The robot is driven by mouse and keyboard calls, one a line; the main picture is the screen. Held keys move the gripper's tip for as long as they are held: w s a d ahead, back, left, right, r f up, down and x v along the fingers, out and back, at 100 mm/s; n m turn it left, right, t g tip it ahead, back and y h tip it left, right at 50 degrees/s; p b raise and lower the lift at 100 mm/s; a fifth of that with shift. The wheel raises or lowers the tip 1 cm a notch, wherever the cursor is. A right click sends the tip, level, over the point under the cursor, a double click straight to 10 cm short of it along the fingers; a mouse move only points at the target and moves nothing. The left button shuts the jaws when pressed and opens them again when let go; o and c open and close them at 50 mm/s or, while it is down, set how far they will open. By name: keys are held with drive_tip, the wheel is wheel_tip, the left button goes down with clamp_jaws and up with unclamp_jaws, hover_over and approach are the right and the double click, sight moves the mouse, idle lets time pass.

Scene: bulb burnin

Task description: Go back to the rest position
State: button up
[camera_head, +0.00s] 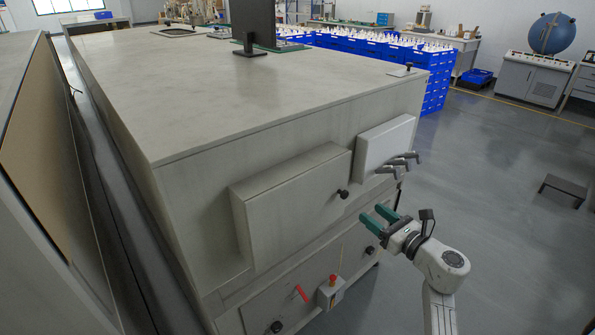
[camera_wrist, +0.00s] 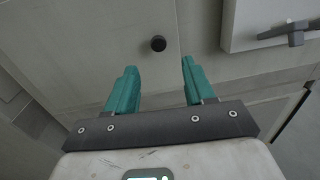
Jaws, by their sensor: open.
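My gripper (camera_head: 379,215) shows at the lower right in the head view, in front of the grey cabinet (camera_head: 260,110). Its two green fingers are apart with nothing between them. In the wrist view, my gripper (camera_wrist: 157,80) is open and empty, facing the cabinet front. A black round knob (camera_wrist: 158,43) shows beyond the gap between the fingers and looks apart from them. The same knob (camera_head: 343,194) sits on a closed grey door panel (camera_head: 290,200) in the head view.
A white box with metal handles (camera_head: 388,146) sticks out of the cabinet's right end, above my gripper. A red button box (camera_head: 331,291) and a red lever (camera_head: 301,293) are lower down. Blue crates (camera_head: 437,85) stand behind. The floor (camera_head: 500,200) on the right is largely clear; a low stool (camera_head: 563,187) stands there.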

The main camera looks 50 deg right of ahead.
wheel_tip(320, 180, up, 5)
drive_tip(key=w+m+g+h, duration=0.1)
drive_tip(key=m+h, duration=0.5)
drive_tip(key=m, duration=0.4)
drive_tip(key=s+a+f+m+g+y, duration=0.25)
drive_tip(key=a+f+m+g, duration=0.9)
drive_tip(key=m, duration=0.85)
drive_tip(key=s+a+f+m+g+y, duration=0.1)
drive_tip(key=s+a+f+y, duration=0.1)
drive_tip(key=a, duration=0.5)
drive_tip(key=s+a+f+m+g+y, duration=0.1)
drive_tip(key=s+a+f+y, duration=0.1)
drive_tip(key=a, duration=0.5)
drive_tip(key=s+a+f+g+y, duration=0.1)
drive_tip(key=s+a+f+y, duration=0.2)
drive_tip(key=a, duration=0.5)
drive_tip(key=shift+s+m+g+y, duration=0.4)
drive_tip(key=shift+s+y, duration=0.4)
drive_tip(key=shift+y, duration=0.15)
